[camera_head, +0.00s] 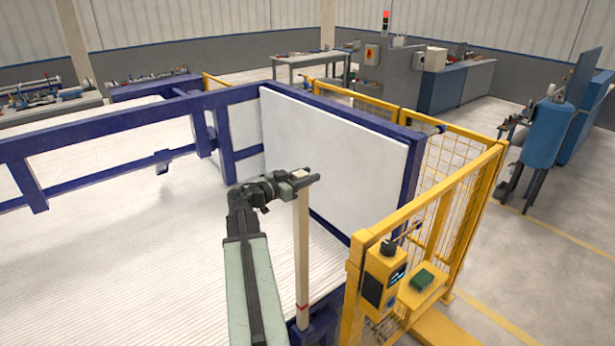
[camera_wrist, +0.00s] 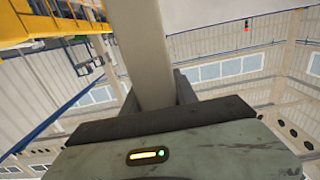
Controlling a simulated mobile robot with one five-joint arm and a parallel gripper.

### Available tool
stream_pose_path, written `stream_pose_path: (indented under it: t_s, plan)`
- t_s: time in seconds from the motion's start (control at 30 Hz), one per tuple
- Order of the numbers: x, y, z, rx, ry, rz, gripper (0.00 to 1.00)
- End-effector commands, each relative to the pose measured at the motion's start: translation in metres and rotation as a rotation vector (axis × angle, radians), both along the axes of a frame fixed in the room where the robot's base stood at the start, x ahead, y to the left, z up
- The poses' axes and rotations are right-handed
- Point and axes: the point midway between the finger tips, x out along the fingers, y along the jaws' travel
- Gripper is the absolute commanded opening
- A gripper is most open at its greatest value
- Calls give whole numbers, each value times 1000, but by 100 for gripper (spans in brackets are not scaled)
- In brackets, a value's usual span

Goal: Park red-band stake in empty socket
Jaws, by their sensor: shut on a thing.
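The red-band stake (camera_head: 302,245) is a long pale wooden bar. It stands near upright at the right front of the white ribbed bed, with a red band near its lower end. My gripper (camera_head: 303,180) is shut on its top end. In the wrist view the stake (camera_wrist: 143,55) runs up from between the dark fingers of my gripper (camera_wrist: 158,96). The stake's foot meets a dark blue fitting (camera_head: 322,322) at the bottom edge. I cannot tell whether the foot is in a socket there or in front of it. No socket opening shows clearly.
A white panel (camera_head: 335,150) in a blue frame stands close behind and right of the stake. A yellow mesh fence (camera_head: 455,210) and a yellow control box (camera_head: 383,275) stand to the right. The white bed (camera_head: 110,260) to the left is clear.

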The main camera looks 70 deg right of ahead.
Motion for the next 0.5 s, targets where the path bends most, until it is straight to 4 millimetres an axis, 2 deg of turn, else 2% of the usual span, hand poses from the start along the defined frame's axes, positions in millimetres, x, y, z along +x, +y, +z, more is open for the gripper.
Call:
stream_pose_path:
  t_s: [0.43, 0.47, 0.5]
  plan:
    - [-1, -1, -3, -1, 2, -1, 0]
    - [-1, -1, -3, -1, 2, -1, 43]
    - [-1, -1, -4, -1, 2, -1, 54]
